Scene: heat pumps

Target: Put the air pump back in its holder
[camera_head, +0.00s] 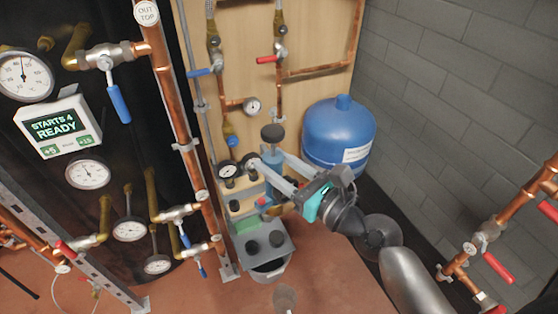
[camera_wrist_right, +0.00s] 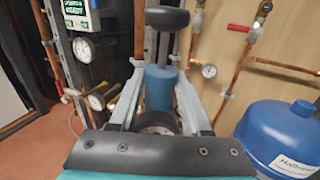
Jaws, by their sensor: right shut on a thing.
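The air pump, with a blue body (camera_wrist_right: 160,88) and a black handle (camera_wrist_right: 166,18) on a grey shaft, stands upright between the fingers of my right gripper in the right wrist view. In the head view its black handle (camera_head: 273,132) shows above my right gripper (camera_head: 268,160), which is shut on the pump. The pump's lower end is largely hidden by the gripper. A grey stand (camera_head: 283,251) with black round fittings, which may be the holder, is on the floor below and in front of it. I cannot tell whether the pump touches it. My left gripper is not in view.
A blue tank (camera_head: 338,132) stands close behind my right gripper. Copper pipes (camera_head: 178,115) with valves and gauges rise at the left, and more pipes (camera_head: 510,212) are at the right. A wooden panel (camera_head: 320,30) is behind. Some reddish floor is clear in front.

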